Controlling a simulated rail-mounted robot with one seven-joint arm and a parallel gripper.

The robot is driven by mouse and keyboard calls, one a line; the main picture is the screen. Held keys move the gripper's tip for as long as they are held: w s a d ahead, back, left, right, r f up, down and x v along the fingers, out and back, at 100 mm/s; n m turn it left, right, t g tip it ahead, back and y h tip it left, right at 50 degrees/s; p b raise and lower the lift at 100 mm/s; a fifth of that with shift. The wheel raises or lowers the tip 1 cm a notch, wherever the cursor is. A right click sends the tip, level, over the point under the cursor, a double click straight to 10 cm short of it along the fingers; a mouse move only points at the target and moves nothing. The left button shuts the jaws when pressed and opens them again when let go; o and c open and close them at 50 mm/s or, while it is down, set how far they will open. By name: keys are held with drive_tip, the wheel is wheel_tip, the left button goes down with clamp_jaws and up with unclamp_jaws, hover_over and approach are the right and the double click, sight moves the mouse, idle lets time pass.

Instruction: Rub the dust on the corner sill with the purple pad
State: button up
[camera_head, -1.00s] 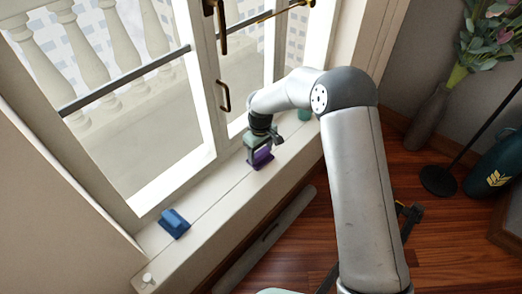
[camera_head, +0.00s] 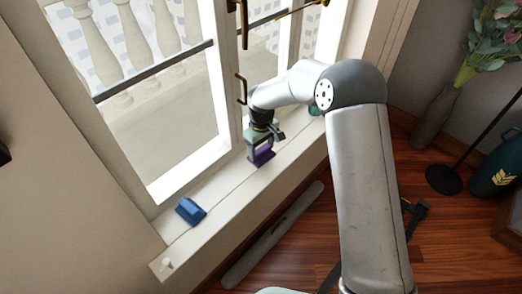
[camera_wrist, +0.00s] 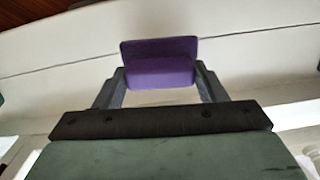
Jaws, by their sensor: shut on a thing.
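The purple pad (camera_head: 263,154) is held in my gripper (camera_head: 261,146) over the white window sill (camera_head: 225,196). The wrist view shows the purple pad (camera_wrist: 160,62) between the two fingers of my gripper (camera_wrist: 160,88), which is shut on it. The pad is at or just above the sill; I cannot tell whether it touches. The pale sill (camera_wrist: 60,50) also fills much of the wrist view. I cannot make out any dust on the sill.
A blue pad-like block (camera_head: 190,211) and a small white knob-like thing (camera_head: 167,263) are on the near left part of the sill. A green thing (camera_head: 316,107) stands beyond my gripper. The window handle (camera_head: 241,88) is close to my arm. A vase of flowers (camera_head: 436,118) stands right.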

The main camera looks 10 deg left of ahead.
drive_tip(key=shift+r+p, duration=1.15)
drive_tip(key=shift+r, duration=1.25)
